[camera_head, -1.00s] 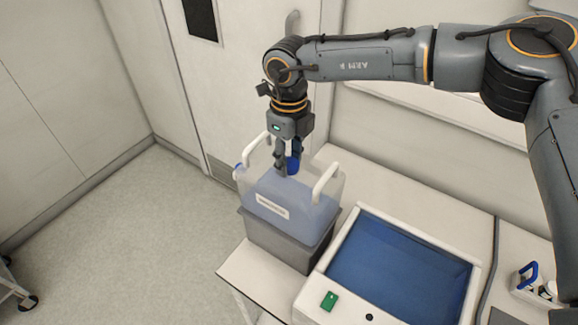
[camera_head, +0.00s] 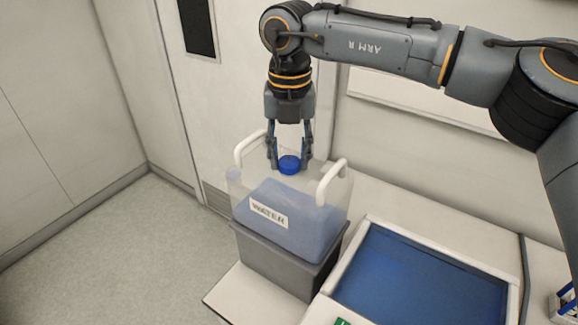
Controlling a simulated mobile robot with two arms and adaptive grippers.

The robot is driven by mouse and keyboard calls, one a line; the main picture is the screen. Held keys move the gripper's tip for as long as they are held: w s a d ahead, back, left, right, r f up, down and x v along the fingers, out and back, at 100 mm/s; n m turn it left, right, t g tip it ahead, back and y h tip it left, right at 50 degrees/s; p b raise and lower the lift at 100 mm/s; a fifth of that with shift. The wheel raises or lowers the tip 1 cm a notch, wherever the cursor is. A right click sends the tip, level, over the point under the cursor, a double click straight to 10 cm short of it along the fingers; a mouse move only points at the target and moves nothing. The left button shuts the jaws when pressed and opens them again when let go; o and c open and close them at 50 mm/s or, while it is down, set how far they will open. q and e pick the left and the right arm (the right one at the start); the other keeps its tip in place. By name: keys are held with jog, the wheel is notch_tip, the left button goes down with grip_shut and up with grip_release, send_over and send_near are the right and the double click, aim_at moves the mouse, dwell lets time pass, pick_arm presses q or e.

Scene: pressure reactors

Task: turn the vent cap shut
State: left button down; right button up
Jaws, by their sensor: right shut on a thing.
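The blue vent cap (camera_head: 289,164) sits on top of a clear jug (camera_head: 335,195) that holds bluish liquid and bears a "WATER" label. My right gripper (camera_head: 289,162) points straight down, with one finger on each side of the cap, and is shut on it. The cap's underside and any thread are hidden. I cannot tell from this view how tightly it is seated. My left gripper is not in view.
A blue-topped device (camera_head: 420,280) stands to the right. The wall is close behind; open floor (camera_head: 120,250) lies to the left.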

jog(key=m+b, duration=0.3)
jog(key=m, duration=0.1)
jog(key=shift+f+m, duration=0.15)
jog(key=shift+m, duration=0.15)
jog(key=shift+d+m+b, duration=0.1)
jog(key=shift+m+b, duration=1.1)
jog(key=shift+m, duration=0.7)
jog(key=shift+r, duration=0.2)
jog(key=o, duration=1.2)
